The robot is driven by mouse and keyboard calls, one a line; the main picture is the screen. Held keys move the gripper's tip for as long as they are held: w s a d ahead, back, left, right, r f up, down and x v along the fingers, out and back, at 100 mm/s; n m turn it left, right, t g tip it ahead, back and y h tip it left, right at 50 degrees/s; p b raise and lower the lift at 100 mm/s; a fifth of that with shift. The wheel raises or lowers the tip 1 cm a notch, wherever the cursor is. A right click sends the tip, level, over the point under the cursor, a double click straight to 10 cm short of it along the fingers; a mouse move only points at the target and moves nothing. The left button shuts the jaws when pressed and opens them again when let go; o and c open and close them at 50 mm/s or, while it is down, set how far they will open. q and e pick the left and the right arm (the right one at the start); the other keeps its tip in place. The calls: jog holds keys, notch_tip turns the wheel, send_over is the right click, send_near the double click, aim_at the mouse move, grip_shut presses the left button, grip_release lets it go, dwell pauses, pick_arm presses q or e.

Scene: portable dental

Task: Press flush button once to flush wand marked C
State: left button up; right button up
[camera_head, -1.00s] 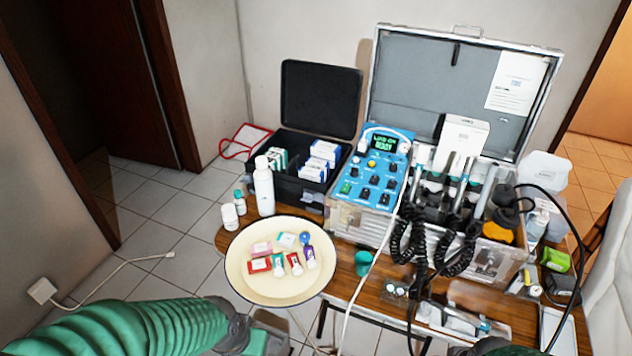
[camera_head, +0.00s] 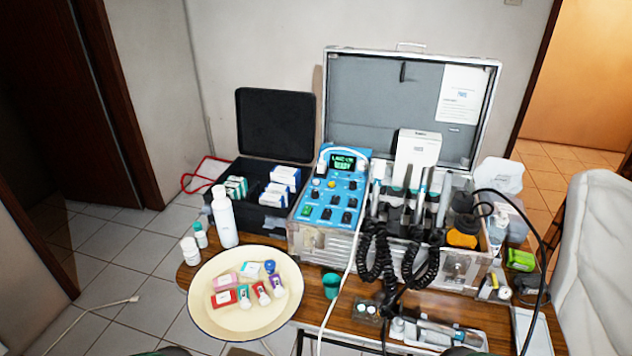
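The blue control panel (camera_head: 334,188) stands in the open metal case, with a lit green display (camera_head: 343,163) whose lower line seems to read READY. It carries several dark knobs, a yellow button (camera_head: 331,184) and a green button (camera_head: 305,211). Which one is the flush button cannot be read. Several wands (camera_head: 418,195) stand upright in holders right of the panel, with black coiled cords hanging down. No letter C can be made out on them. Neither gripper shows; only dark slivers, probably of my arms, reach the bottom edge. Nothing touches the panel.
A white cable hangs in front of the panel. A white chair (camera_head: 602,260) is at right.

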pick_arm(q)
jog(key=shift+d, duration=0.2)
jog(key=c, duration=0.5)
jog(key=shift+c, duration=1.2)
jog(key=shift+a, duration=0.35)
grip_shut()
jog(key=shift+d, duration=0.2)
